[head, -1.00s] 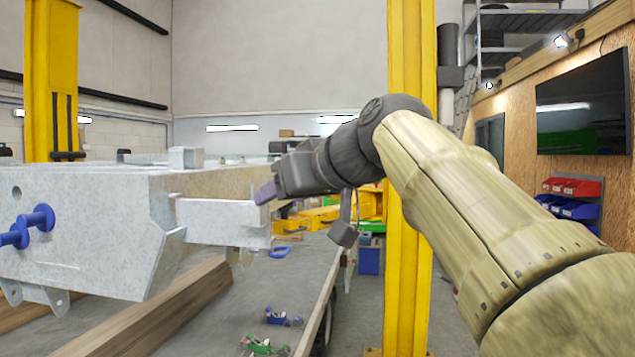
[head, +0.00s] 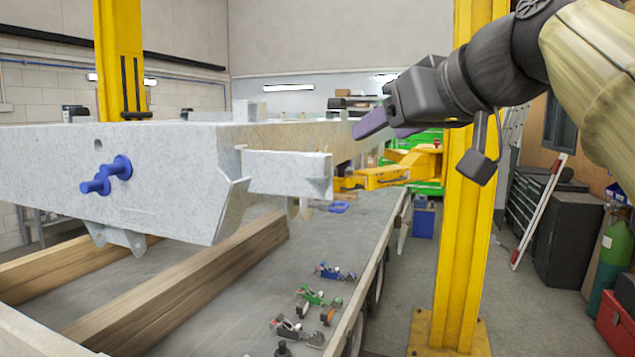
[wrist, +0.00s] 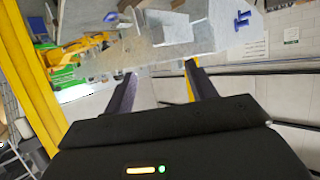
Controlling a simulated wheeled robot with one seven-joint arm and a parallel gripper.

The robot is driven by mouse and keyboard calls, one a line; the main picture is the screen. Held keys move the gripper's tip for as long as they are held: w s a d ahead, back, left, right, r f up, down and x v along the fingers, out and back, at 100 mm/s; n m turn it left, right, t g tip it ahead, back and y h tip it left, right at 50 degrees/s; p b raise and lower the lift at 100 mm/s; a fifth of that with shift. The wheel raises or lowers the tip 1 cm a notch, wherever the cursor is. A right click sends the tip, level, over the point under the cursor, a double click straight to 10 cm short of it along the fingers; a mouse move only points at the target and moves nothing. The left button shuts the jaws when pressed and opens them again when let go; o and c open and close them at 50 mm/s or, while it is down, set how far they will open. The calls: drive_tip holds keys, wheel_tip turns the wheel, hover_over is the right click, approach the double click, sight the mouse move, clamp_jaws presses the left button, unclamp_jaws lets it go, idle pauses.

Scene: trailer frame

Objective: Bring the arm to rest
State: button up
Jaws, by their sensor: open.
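My gripper (head: 388,124) is at the upper right of the head view, in the air to the right of the trailer frame. Its purple fingers point left. In the wrist view my gripper (wrist: 158,88) shows two dark purple fingers spread apart with nothing between them. The grey metal trailer frame (head: 150,180) fills the left of the head view, with a short side plate (head: 288,174) jutting toward the gripper's side. The frame also shows beyond the fingers in the wrist view (wrist: 130,52). The gripper appears apart from it.
Blue pins (head: 108,175) stick out of the frame's side. A yellow post (head: 462,240) stands close to my arm. Several small clamps (head: 316,297) lie on the grey bench (head: 230,290) below. A dark cabinet (head: 568,240), green cylinder (head: 616,240) and red box (head: 618,322) stand at right.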

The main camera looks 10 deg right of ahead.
drive_tip(key=w+d+f+m+g+h+p, duration=0.15)
drive_tip(key=w+f, duration=0.25)
drive_tip(key=f, duration=0.9)
drive_tip(key=w+f+m+g+h+p, duration=0.2)
drive_tip(key=w+f+m+g, duration=0.15)
drive_tip(key=f, duration=0.95)
drive_tip(key=s+f+g+p, duration=0.1)
drive_tip(key=s+f, duration=0.3)
drive_tip(key=f, duration=0.4)
drive_tip(key=s+f+g+h+p, duration=0.1)
drive_tip(key=s+f+g, duration=0.1)
drive_tip(key=s+f, duration=0.3)
drive_tip(key=s+f+g, duration=0.2)
drive_tip(key=s+f, duration=0.3)
drive_tip(key=f, duration=0.6)
drive_tip(key=shift+s+a+n+p, duration=0.15)
drive_tip(key=shift+a+n+p, duration=0.15)
drive_tip(key=shift+a+p, duration=0.15)
